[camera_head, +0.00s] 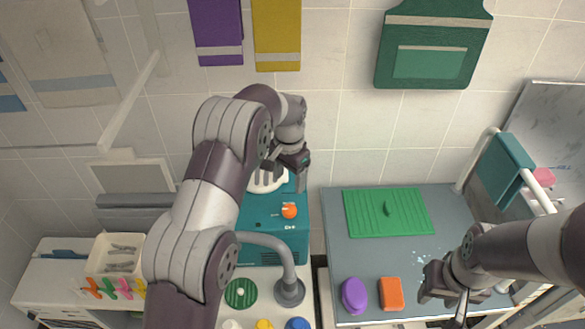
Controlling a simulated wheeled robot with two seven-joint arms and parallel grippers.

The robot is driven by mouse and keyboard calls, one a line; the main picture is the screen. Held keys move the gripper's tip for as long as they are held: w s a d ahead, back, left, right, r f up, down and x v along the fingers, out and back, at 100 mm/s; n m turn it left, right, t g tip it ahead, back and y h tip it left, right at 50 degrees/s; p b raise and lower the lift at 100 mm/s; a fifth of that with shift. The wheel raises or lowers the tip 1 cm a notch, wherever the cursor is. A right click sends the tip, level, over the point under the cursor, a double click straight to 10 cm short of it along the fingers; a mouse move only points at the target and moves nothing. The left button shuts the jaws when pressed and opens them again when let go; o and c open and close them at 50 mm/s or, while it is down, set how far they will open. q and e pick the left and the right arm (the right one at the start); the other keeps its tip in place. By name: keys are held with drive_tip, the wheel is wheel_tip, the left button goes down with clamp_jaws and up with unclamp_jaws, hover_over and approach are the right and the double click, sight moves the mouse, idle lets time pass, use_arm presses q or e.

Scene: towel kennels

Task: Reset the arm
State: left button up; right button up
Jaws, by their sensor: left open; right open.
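My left gripper (285,175) is raised at the end of my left arm, above a teal box-shaped appliance (290,235) with an orange knob (289,210) on it. The gripper is open, and I see nothing held in it. My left arm crosses the middle of the view and hides part of the counter. My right gripper (440,292) is low at the right, over the front of the grey worktop (350,255). It is open, with an orange block (391,293) to its left, apart from it.
A purple oval item (354,295) lies beside the orange block. A green ribbed board (388,211) lies at the back of the worktop. A grey curved pipe (290,285) stands near my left arm. A white bin (110,255) with colourful handles is at left. Towels and a green apron (434,40) hang above.

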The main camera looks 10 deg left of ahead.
use_arm(q)
drive_tip(key=s+a+r+n, duration=0.1)
drive_tip(key=s+r+n, duration=0.1)
drive_tip(key=s, duration=1.1)
drive_tip(key=s+a+r+n+t, duration=0.1)
drive_tip(key=s+r+n, duration=0.2)
drive_tip(key=s, duration=1)
drive_tip(key=shift+s+n, duration=0.15)
drive_tip(key=shift+n, duration=0.15)
drive_tip(key=shift+s, duration=0.1)
